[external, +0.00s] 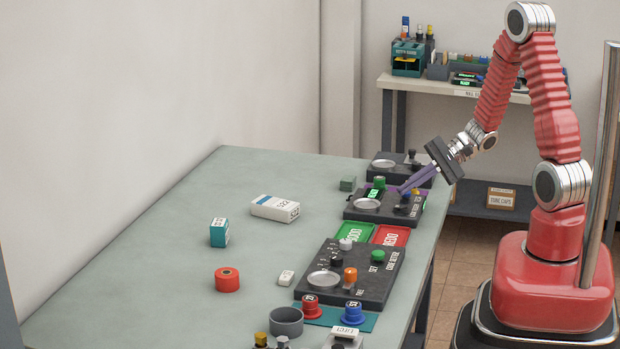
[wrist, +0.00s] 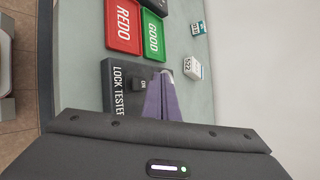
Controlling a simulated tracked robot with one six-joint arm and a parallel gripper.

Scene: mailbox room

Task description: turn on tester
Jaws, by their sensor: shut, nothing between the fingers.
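In the wrist view my gripper's fingers (wrist: 161,92) are together just right of the switch and hide part of the box. Contact cannot be told.
A green GOOD tray (external: 341,238) and a red REDO tray (external: 376,241) lie in front of the tester. Another dark device (external: 390,262) with knobs stands nearer the camera; a further one (external: 412,157) stands behind. The bench's left side (external: 150,250) is mostly clear.

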